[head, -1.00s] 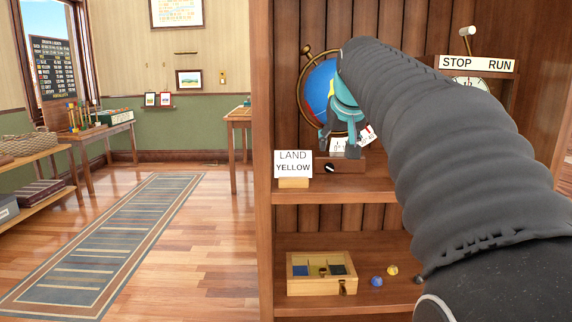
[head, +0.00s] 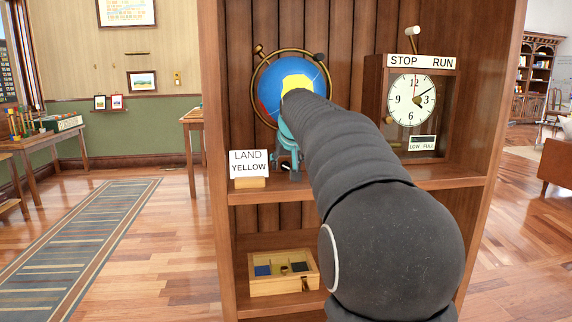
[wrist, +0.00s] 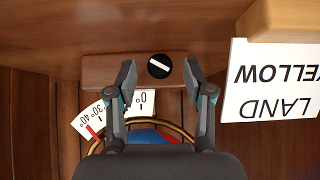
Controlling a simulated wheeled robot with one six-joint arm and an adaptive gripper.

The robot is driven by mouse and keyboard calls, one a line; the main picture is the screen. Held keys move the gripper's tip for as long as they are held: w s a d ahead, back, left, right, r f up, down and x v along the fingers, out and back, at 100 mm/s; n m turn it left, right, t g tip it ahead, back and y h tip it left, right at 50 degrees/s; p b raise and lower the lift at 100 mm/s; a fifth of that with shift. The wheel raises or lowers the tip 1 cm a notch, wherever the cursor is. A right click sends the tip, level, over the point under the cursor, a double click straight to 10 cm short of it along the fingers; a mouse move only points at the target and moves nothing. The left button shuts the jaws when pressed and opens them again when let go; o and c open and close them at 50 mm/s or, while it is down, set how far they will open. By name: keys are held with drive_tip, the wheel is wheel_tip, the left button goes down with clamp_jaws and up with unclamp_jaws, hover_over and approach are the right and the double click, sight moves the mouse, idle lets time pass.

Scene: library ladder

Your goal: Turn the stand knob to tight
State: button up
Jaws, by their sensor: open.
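The stand knob (wrist: 159,66) is a round black knob with a white line across it, on the front of a wooden stand (wrist: 94,72). In the wrist view its line slants from upper left to lower right. My gripper (wrist: 159,78) is open, one finger on each side of the knob, with visible gaps. The fingers do not appear to touch it. In the head view my gripper (head: 287,174) is low in front of the stand, below the blue globe (head: 270,80) with a yellow patch. My arm covers part of the globe and stand there.
A LAND YELLOW card (head: 249,164) stands left of my gripper; it also shows in the wrist view (wrist: 270,90). A clock (head: 411,100) under a STOP RUN sign is to the right. A wooden box (head: 283,287) sits on the lower shelf. Floor at left is open.

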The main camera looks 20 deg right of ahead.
drive_tip(key=shift+w+d+f, duration=0.1)
drive_tip(key=shift+w+f, duration=0.2)
clamp_jaws()
drive_tip(key=shift+d+m+t+y, duration=0.25)
drive_tip(key=shift+m+y, duration=0.25)
drive_tip(key=shift+y, duration=0.4)
drive_tip(key=shift+s+d+f+m+t+y+b, duration=0.1)
drive_tip(key=shift+m+t+y+b, duration=0.55)
drive_tip(key=shift+y, duration=0.55)
